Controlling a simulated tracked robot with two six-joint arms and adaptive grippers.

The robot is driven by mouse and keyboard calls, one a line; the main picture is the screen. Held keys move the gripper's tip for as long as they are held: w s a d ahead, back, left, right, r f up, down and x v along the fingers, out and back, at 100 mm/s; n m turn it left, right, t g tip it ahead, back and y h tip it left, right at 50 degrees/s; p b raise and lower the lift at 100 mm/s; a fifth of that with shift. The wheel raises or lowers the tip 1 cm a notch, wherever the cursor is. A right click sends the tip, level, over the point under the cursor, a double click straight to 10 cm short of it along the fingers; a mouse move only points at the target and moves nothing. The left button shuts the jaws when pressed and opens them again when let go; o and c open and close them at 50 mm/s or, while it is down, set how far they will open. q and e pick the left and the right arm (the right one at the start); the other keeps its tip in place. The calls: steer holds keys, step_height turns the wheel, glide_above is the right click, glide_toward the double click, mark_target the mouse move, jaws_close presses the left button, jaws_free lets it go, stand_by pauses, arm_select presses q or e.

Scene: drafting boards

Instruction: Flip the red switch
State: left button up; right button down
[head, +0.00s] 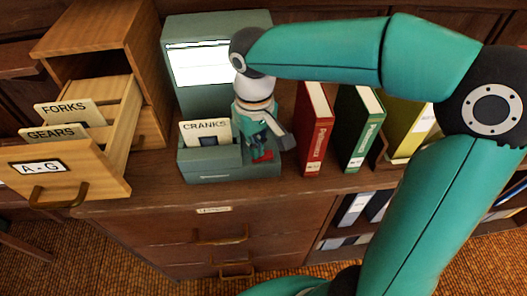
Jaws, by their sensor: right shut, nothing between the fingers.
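The red switch (262,155) shows as a small red patch on the low front part of a grey-green machine (208,166). My right gripper (268,148) reaches down over it from above, shut and empty. Its fingers cover part of the switch. I cannot tell whether they touch it or which way the switch is tipped. My left gripper is not in view.
A "CRANKS" card (206,132) stands in the machine, below a lit white screen (198,64). A wooden card drawer (75,178) juts out at the left. Red (316,130) and green (361,128) books stand right of my gripper. The cabinet top's front edge is close.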

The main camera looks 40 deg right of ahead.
steer(key=shift+r+p, duration=2.55)
steer(key=shift+r, duration=0.7)
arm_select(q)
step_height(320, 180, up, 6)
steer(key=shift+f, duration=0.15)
